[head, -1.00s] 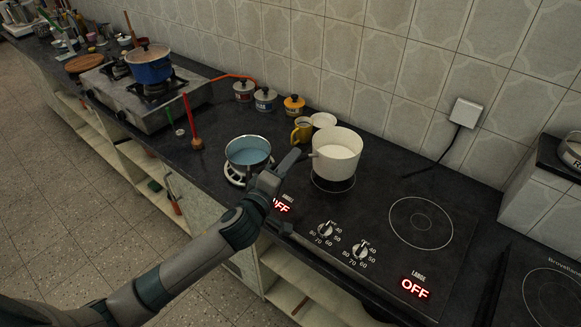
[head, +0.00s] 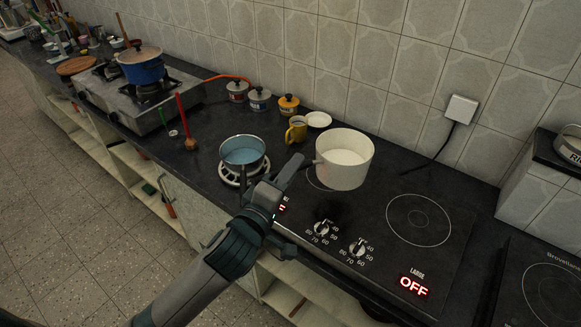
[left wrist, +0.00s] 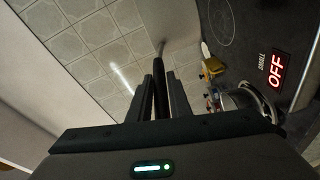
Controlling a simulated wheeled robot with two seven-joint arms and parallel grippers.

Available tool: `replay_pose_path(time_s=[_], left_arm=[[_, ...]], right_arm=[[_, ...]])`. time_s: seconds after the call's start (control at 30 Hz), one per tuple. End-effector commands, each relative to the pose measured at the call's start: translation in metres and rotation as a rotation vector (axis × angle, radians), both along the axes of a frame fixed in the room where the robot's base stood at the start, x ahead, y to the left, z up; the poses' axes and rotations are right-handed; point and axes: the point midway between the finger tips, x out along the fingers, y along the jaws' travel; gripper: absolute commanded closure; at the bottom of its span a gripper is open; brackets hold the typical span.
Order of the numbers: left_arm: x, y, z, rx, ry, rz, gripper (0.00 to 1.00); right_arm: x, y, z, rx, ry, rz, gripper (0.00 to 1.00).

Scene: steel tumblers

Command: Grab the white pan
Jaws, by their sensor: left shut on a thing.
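The white pan (head: 345,162) is upright, a little above the cooktop, with a pale inside. Its burner ring shows partly below it, and a dark shadow lies on the cooktop under it. My left gripper (head: 287,175) is at the pan's left side, shut on its handle. In the left wrist view a dark handle (left wrist: 159,88) sits between the two fingers of my left gripper (left wrist: 162,95). In the head view the gripper mostly hides the handle. My right gripper is not in view.
A blue-grey pan (head: 243,153) stands on a burner just left of my gripper. A yellow mug (head: 297,130), a small saucer (head: 318,119) and several lidded jars stand behind. The tiled wall is close behind. The cooktop's right ring (head: 418,220) is clear.

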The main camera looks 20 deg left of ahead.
Motion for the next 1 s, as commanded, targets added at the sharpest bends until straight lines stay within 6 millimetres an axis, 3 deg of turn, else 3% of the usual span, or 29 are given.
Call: replay_pose_path(time_s=[0.4, 1.0], left_arm=[[-0.017, -0.009, 0.015, -0.004, -0.007, -0.001, 1.00], [-0.022, -0.011, 0.018, -0.002, -0.007, -0.001, 1.00]], right_arm=[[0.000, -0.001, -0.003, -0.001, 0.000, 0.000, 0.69], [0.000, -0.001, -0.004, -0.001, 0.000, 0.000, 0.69]])
